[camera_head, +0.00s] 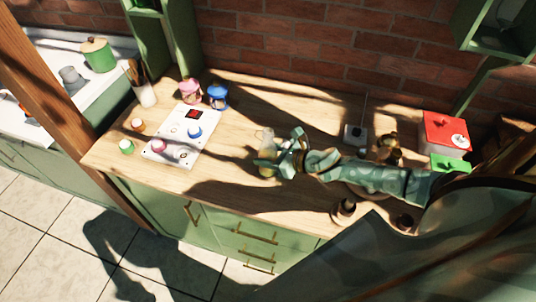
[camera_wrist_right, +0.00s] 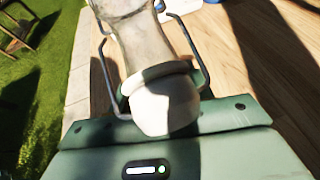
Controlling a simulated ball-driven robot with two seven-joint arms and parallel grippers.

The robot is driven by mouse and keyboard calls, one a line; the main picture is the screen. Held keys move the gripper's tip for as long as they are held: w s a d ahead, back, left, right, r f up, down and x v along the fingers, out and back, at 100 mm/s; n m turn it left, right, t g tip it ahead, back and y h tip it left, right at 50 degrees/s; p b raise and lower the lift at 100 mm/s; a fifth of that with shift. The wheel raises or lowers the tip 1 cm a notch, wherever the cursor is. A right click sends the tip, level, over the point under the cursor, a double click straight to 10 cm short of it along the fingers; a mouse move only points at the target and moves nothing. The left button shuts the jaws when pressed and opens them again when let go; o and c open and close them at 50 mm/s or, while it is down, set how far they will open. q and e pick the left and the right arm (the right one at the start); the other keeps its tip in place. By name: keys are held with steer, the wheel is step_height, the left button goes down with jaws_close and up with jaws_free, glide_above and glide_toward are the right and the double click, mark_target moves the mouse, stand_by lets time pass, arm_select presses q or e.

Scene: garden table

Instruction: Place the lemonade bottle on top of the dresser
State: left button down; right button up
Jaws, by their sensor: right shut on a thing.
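The lemonade bottle (camera_head: 265,140) is clear with a yellowish lower part. It appears over the middle of the wooden dresser top (camera_head: 225,185) in the head view. My right gripper (camera_head: 280,158) comes in from the right and is shut on it. In the right wrist view the pale bottle (camera_wrist_right: 145,50) sits between the two thin grey fingers. I cannot tell whether its base touches the wood. My left gripper is not in view.
Left on the top are a white board (camera_head: 183,133), a pink jar (camera_head: 190,92), a blue jar (camera_head: 217,97) and small pots. A red box (camera_head: 444,133) and green box (camera_head: 450,163) stand at right. Brown items (camera_head: 346,210) sit near the front right edge. Open wood lies left of the bottle.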

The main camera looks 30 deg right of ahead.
steer(key=shift+f, duration=0.1)
steer(key=o, duration=1.4)
steer(key=shift+c, duration=0.2)
steer(key=v, duration=1.2)
